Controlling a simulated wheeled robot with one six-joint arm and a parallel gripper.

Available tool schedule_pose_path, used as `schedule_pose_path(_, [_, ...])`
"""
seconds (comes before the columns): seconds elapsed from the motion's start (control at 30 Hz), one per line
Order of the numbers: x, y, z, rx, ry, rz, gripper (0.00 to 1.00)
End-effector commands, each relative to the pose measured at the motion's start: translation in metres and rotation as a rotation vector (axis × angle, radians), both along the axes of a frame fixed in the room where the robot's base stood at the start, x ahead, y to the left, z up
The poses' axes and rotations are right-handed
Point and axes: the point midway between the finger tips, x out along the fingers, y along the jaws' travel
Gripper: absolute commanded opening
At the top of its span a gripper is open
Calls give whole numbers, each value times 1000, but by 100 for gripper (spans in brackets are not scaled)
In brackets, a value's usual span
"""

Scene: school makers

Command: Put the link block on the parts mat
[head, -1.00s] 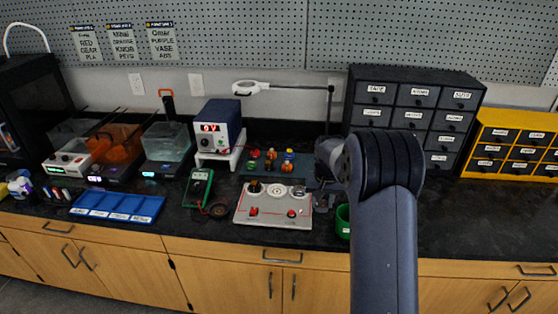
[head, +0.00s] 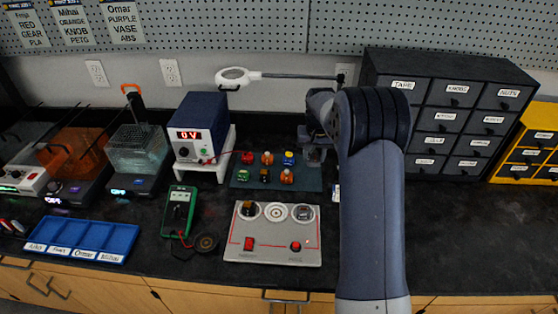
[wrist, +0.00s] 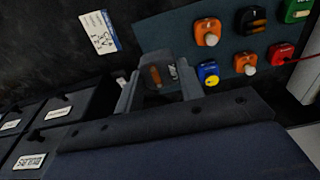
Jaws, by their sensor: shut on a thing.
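My gripper (wrist: 158,88) is shut on a small greyish block (wrist: 155,75), which appears to be the link block, with a brownish-orange part and a pale mark showing between the fingers. The parts mat (head: 244,184) is a dark teal sheet at the back of the counter; it also shows in the wrist view (wrist: 225,50). It bears several coloured blocks. In the head view my gripper (head: 315,155) is at the mat's right end, partly hidden by my arm. I cannot tell whether the held block touches the mat.
A power supply (head: 197,130) on a white stand is left of the mat. A grey panel (head: 270,251) lies in front. A dark drawer cabinet (head: 440,120) stands to the right. A magnifier lamp (head: 232,77) reaches overhead. A printed card (wrist: 101,32) lies beside the mat.

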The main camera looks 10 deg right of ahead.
Motion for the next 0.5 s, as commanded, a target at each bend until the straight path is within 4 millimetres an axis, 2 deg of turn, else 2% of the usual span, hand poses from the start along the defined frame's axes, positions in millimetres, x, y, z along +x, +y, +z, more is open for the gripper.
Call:
schedule_pose_path(0.3, [-1,0,-52,0,5,0,11])
schedule_pose_path(0.5, [-1,0,-68,1,3,0,11])
